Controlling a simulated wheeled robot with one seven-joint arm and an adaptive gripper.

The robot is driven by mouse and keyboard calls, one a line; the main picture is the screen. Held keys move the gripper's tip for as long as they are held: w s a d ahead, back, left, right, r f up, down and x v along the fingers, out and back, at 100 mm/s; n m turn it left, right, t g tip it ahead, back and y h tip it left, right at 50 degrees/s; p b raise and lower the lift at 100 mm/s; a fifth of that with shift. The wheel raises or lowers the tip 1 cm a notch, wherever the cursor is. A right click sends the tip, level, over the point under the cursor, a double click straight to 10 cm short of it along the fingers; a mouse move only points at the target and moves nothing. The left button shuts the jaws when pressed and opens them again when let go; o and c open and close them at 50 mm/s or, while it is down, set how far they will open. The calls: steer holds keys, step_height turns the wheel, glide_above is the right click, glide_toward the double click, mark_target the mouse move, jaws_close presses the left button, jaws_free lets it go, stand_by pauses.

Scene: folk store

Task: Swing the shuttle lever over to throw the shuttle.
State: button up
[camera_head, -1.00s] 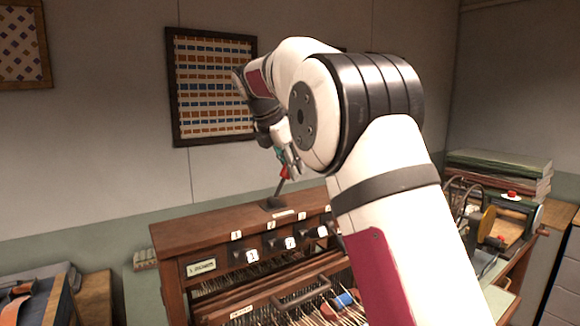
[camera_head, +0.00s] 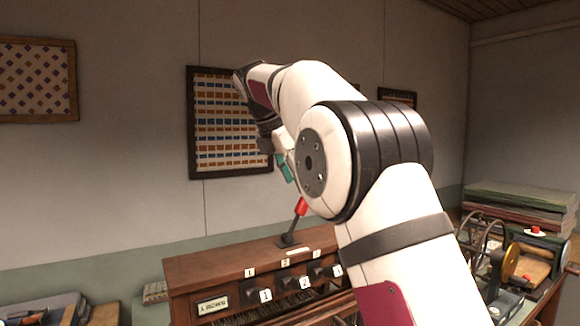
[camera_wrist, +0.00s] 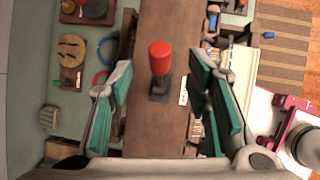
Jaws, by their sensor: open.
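The shuttle lever is a dark shaft with a red knob (camera_head: 301,207). It stands on top of the wooden loom (camera_head: 215,264) and leans to the right in the head view. In the wrist view the red knob (camera_wrist: 160,57) shows between the fingers, with the dark base below it. My gripper (camera_head: 285,172) is above and slightly left of the knob, apart from it, and partly hidden by my arm. In the wrist view my gripper (camera_wrist: 161,72) is open, with teal-padded fingers on both sides of the lever and nothing between them touching.
Numbered dark knobs (camera_head: 282,283) line the loom's front. A green machine with a wheel (camera_head: 510,262) and stacked books (camera_head: 520,207) stand at right. Framed textiles hang on the wall.

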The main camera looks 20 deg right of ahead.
steer(key=shift+v, duration=1.9)
steer(key=s+f+m+t+y, duration=0.3)
steer(key=s+m, duration=0.8)
steer(key=s, duration=0.9)
steer(key=s+a+f+m+y, duration=0.1)
steer(key=s+a+f+m, duration=0.1)
steer(key=s+f+m, duration=0.3)
steer(key=s+a+f+m+y, duration=0.1)
steer(key=s+f+m, duration=0.4)
steer(key=s+f, duration=0.6)
steer(key=shift+s+a+f+m, duration=0.3)
steer(key=shift+s+a+f, duration=0.1)
steer(key=shift+s, duration=0.2)
